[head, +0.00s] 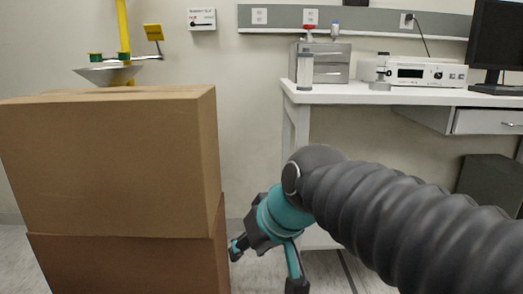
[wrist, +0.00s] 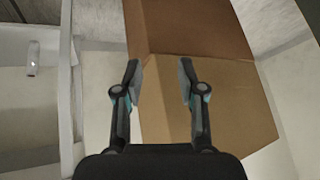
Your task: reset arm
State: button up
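My gripper (head: 266,268) is low in the head view, at the end of my ribbed dark arm, just right of the stacked cardboard boxes. Its two fingers are spread apart with nothing between them. In the wrist view my gripper (wrist: 157,75) also shows open, with the box faces behind the gap. I cannot tell the exact distance to the boxes.
An upper cardboard box (head: 110,160) sits on a lower one (head: 135,265) at the left. A white bench (head: 400,97) with instruments and a monitor (head: 497,45) stands at the right. A yellow post with an eyewash bowl (head: 110,74) is behind the boxes.

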jog(key=s+d+f+m+h+p, duration=0.2)
jog(key=s+d+f, duration=0.1)
jog(key=d, duration=0.6)
jog(key=s+d+f+m+h+p, duration=0.2)
jog(key=s+d+f+m, duration=0.1)
jog(key=s+d, duration=0.3)
jog(key=shift+d+h, duration=0.3)
jog(key=shift+d, duration=1.05)
